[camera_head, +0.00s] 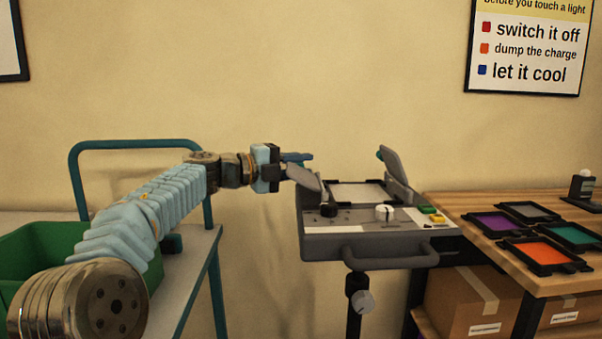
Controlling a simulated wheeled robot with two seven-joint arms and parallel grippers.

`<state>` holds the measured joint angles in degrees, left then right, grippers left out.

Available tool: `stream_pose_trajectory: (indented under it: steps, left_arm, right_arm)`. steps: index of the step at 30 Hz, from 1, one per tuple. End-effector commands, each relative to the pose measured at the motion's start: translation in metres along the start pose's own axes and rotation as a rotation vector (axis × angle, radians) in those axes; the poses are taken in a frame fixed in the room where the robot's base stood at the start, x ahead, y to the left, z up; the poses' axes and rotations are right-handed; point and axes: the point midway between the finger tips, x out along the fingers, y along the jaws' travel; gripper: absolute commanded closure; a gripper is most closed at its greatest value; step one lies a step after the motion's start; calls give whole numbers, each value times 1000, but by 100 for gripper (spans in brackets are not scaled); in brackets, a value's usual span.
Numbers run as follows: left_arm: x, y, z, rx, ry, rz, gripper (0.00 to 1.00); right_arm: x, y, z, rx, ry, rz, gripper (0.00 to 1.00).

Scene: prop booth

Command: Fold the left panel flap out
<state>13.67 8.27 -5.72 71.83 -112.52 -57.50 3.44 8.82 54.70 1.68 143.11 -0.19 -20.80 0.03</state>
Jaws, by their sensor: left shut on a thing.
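A grey light panel (320,246) stands on a post, with a pale square face (357,194) between two flaps. The left panel flap (304,179) is a grey plate at the panel's left edge, tilted. My left gripper (293,163) reaches in from the left and is shut on this flap near its upper edge. The fingers partly hide the contact. The right panel flap (393,165) stands up, leaning, on the other side, with a teal tip at its top. My right gripper is out of view.
The panel's front has a white knob (384,212), a dark knob, green and yellow buttons and a handle (390,259). A wooden bench (453,216) with colored framed filters is close on the right. A green bin (38,240) sits on a cart at left.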

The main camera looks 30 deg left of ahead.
Motion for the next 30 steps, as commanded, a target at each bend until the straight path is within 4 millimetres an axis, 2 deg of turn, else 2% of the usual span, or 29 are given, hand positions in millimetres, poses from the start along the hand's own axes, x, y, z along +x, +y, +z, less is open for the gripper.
stream_pose_trajectory:
  steps: [8,9,12,13,23,26,30]
  left_arm:
    - [0,1,0,-2,1,-2,100]
    - [0,1,0,-2,1,-2,71]
    - [0,1,0,-2,1,-2,55]
    - [0,1,0,-2,1,-2,54]
    - [-4,1,1,-1,-1,-2,54]
    - [-17,1,1,-1,-4,-1,54]
    - [-49,2,2,0,-6,-1,54]
  right_arm:
    - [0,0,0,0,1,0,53]
    - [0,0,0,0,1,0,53]
    - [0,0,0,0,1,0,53]
    - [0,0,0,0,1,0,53]
    - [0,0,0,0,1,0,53]
    - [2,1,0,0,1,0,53]
    - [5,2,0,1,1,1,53]
